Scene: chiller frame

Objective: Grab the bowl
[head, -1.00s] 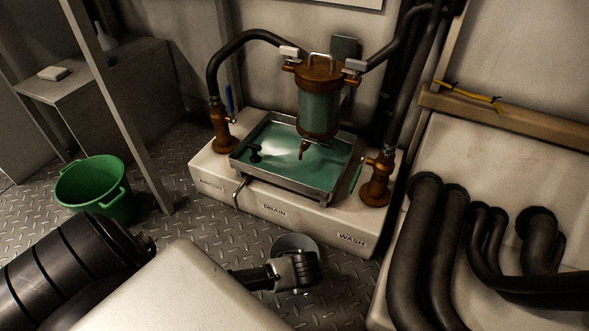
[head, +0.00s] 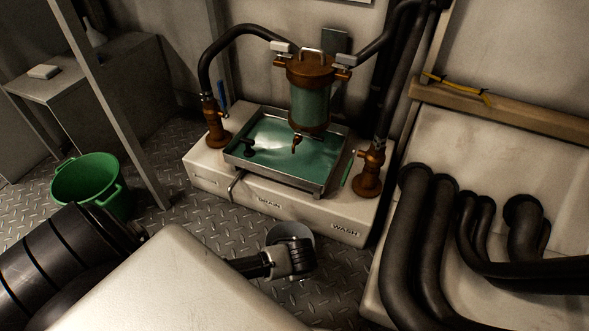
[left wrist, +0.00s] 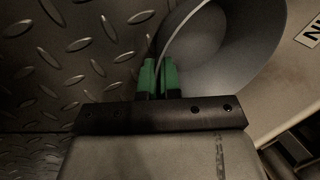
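A grey bowl (head: 291,230) is low in front of the white drain unit in the head view, partly hidden behind my left gripper (head: 292,247). In the left wrist view the bowl (left wrist: 235,60) is large, at upper right, tilted with its inside showing. My left gripper's two green fingertips (left wrist: 158,76) are close together there, with the bowl's rim between them. I cannot tell whether the bowl touches the floor. My right gripper is in neither view.
The white drain unit (head: 279,210) carries a metal tray (head: 262,167) of green liquid under a rusty cylinder (head: 311,92). A green bucket (head: 90,187) stands at left by a slanted post (head: 112,104). Black pipes (head: 408,240) crowd the right. Patterned metal floor lies between.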

